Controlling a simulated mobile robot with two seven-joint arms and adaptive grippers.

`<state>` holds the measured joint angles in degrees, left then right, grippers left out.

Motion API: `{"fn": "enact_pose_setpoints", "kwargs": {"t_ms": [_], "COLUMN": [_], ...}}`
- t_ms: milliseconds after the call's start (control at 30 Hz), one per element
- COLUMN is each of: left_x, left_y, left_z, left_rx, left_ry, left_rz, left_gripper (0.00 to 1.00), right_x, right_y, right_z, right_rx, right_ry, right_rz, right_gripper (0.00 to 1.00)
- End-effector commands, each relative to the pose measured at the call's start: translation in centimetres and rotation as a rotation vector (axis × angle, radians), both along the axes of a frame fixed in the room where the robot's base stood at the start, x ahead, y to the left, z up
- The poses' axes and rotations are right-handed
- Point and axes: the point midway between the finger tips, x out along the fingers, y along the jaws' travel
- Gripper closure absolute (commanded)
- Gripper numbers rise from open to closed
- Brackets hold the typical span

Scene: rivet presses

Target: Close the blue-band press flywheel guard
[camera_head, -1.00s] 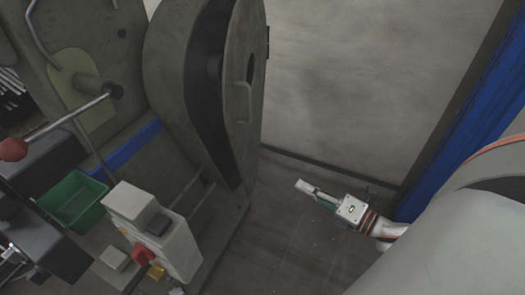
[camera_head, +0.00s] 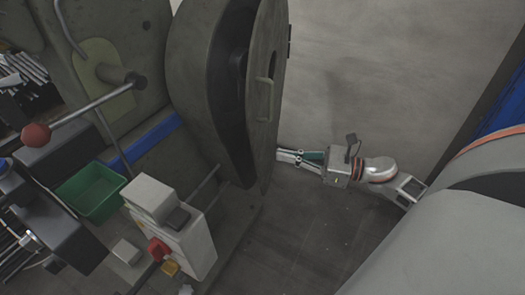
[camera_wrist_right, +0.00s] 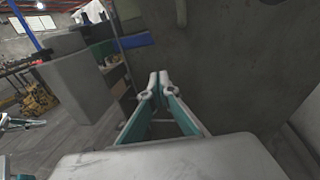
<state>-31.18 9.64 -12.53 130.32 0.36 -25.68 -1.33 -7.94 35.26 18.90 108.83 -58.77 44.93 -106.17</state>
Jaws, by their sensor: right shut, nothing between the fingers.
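The blue-band press (camera_head: 140,50) stands on the left, with a blue stripe (camera_head: 150,140) on its body. Its flywheel guard (camera_head: 262,100), a tall grey-green cover with a bar handle (camera_head: 265,98), stands ajar, with a dark gap between it and the rounded housing (camera_head: 190,60). My right gripper (camera_head: 279,155) is shut and empty, its fingertips close to the guard's lower right edge; I cannot tell whether they touch. The shut fingertips (camera_wrist_right: 158,78) also show in the right wrist view. A teal and white piece, probably my left gripper (camera_wrist_right: 22,122), shows at that view's left edge, too small to read.
A green bin (camera_head: 92,192), a pale control box (camera_head: 170,225) with a red button, and a red-knobbed lever (camera_head: 85,112) are on the press's near side. A pale wall (camera_head: 380,80) stands behind my right arm. The floor (camera_head: 310,235) below the gripper is clear.

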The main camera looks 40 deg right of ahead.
Motion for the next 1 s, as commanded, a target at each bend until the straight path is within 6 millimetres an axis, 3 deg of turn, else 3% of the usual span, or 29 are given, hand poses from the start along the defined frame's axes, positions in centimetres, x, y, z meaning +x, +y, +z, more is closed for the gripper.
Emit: {"fn": "enact_pose_setpoints", "kwargs": {"t_ms": [100, 367, 867, 1000], "left_x": [0.0, 0.0, 0.0, -0.1], "left_y": [0.0, 0.0, 0.0, 0.0], "left_z": [0.0, 0.1, 0.0, -0.2], "left_rx": [0.0, 0.0, 0.0, 0.001], "left_ry": [0.0, -0.001, 0.0, 0.003], "left_rz": [0.0, -0.001, 0.0, 0.0], "left_gripper": [1.0, 1.0, 1.0, 1.0], "right_x": [2.0, 4.8, 5.5, 6.5], "right_y": [1.3, 3.3, 3.8, 4.5], "right_z": [0.1, 0.1, 0.0, -0.1], "right_rx": [-0.001, 0.001, 0.001, 0.002], "right_ry": [-0.003, -0.001, 0.002, 0.002], "right_rz": [0.001, -0.001, -0.001, 0.0], "right_gripper": [1.0, 1.0, 1.0, 1.0]}}
